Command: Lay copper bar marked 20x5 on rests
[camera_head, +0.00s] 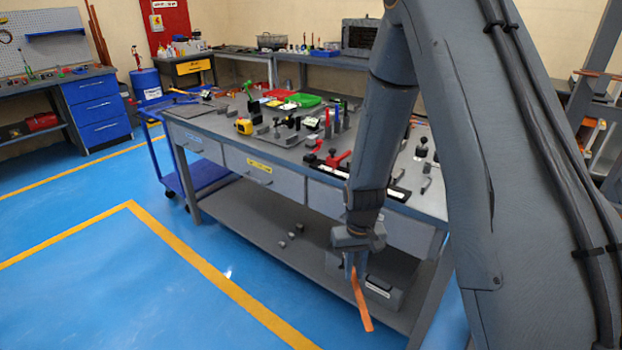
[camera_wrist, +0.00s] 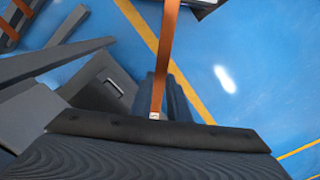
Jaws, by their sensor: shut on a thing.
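My gripper (camera_head: 352,262) is shut on a copper bar (camera_head: 362,303). It hangs in front of the workbench, below the height of the bench top. The bar slants down from the jaws, with its free end in the air. In the wrist view the bar (camera_wrist: 168,45) runs from the fingers (camera_wrist: 157,95) up to the top edge. A small pale label shows at its near end, too small to read. I cannot make out which bench fittings are the rests.
The workbench (camera_head: 215,112) holds several tools, clamps and fixtures, including a red clamp (camera_head: 338,158) and a green tray (camera_head: 303,99). A blue cart (camera_head: 203,172) stands at its left end. Open blue floor (camera_head: 120,265) lies at the left front. My arm covers the bench's right part.

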